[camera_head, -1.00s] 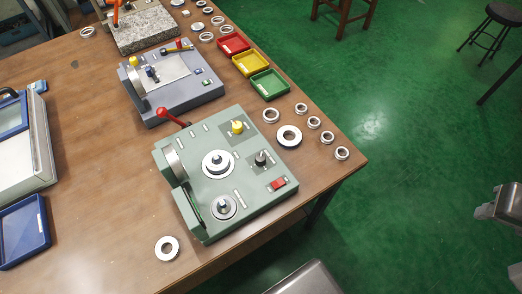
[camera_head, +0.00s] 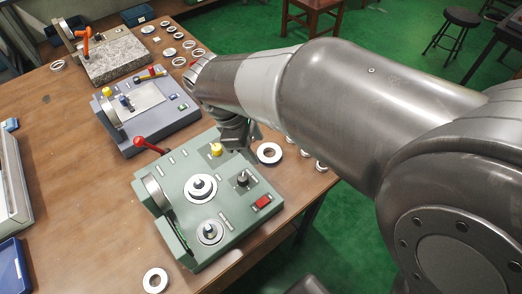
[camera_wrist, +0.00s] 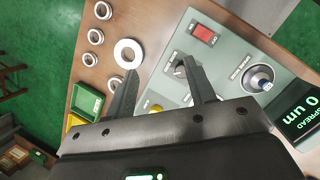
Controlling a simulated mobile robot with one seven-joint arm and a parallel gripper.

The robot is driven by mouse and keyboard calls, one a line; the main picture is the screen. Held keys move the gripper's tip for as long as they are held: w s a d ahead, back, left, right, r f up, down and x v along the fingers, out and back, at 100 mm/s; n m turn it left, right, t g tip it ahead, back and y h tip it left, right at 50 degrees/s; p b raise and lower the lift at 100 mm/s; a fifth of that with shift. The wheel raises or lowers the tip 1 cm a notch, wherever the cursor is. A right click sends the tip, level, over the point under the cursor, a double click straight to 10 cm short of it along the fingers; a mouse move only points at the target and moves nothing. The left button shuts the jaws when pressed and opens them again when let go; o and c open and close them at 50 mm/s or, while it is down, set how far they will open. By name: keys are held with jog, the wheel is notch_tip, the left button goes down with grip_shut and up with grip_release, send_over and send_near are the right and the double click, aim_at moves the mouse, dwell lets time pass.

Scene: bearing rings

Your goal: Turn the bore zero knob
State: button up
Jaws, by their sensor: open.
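The green gauge (camera_head: 178,180) stands on the wooden table and carries a yellow knob (camera_head: 216,149) and a black knob (camera_head: 242,178). Their labels are too small to read, so I cannot tell which is the bore zero knob. My gripper (camera_wrist: 161,70) is open and empty. In the wrist view the black knob (camera_wrist: 180,70) shows between the fingers, nearer the right fingertip. The yellow knob (camera_wrist: 155,108) shows further back between the fingers, partly hidden. In the head view my arm hides the fingers, above the gauge's far right side.
A red switch (camera_head: 263,201) and two round spindles (camera_head: 199,187) sit on the same gauge. A large ring (camera_head: 269,153) and several small rings lie beside it. A blue-grey gauge (camera_head: 146,112) stands behind.

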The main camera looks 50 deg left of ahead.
aim_at(242, 177)
jog(key=s+a+f+n, duration=0.3)
jog(key=s+a+f, duration=0.1)
jog(key=s, duration=0.3)
jog(key=shift+t, duration=0.3)
jog(key=x, duration=1)
jog(key=shift+d, duration=0.25)
jog(key=shift+c, duration=0.2)
jog(key=c, duration=0.9)
